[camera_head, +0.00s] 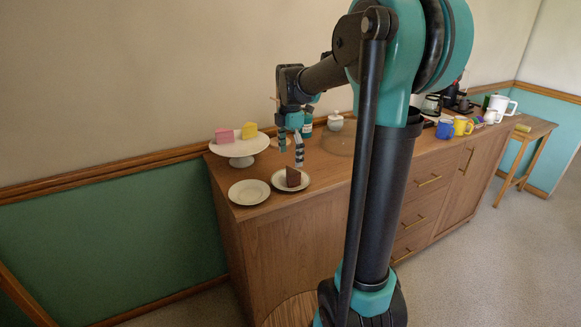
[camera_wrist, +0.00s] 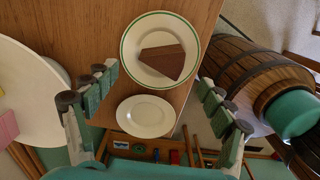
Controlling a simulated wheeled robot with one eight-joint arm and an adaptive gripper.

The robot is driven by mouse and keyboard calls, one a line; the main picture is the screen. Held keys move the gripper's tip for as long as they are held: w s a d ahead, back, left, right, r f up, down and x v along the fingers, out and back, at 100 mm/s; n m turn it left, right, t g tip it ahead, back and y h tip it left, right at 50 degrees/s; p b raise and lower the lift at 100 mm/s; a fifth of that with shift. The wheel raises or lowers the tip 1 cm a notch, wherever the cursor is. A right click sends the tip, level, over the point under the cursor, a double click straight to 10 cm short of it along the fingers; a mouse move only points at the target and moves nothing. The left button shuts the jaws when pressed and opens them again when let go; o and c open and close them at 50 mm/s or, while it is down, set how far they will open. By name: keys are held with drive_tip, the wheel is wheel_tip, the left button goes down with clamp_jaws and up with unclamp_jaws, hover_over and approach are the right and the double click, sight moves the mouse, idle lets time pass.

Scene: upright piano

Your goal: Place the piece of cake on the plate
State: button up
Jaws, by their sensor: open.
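A dark brown wedge of cake (camera_head: 293,177) lies on a white plate (camera_head: 278,184) near the front of the wooden cabinet. In the wrist view, the cake (camera_wrist: 161,62) rests inside this plate's green rim (camera_wrist: 140,28). A second white plate (camera_head: 249,192) stands empty to its left. It shows below the first plate in the wrist view (camera_wrist: 146,116). My gripper (camera_head: 291,154) is open above the cake, its fingers pointing down.
A white cake stand (camera_head: 241,149) with a pink piece (camera_head: 224,136) and a yellow piece (camera_head: 249,130) stands behind the empty plate. Mugs stand farther right. A barrel (camera_wrist: 247,75) shows in the wrist view.

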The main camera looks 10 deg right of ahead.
sight(291, 170)
wheel_tip(291, 170, up, 6)
drive_tip(key=s+d+f+m+t, duration=0.2)
drive_tip(key=s+f+m, duration=0.8)
drive_tip(key=s+f, duration=0.1)
drive_tip(key=s+d+f+m+t, duration=0.2)
drive_tip(key=s+f+m, duration=0.9)
drive_tip(key=shift+s+f+m, duration=0.15)
drive_tip(key=shift+f+m, duration=0.15)
drive_tip(key=shift+f, duration=0.05)
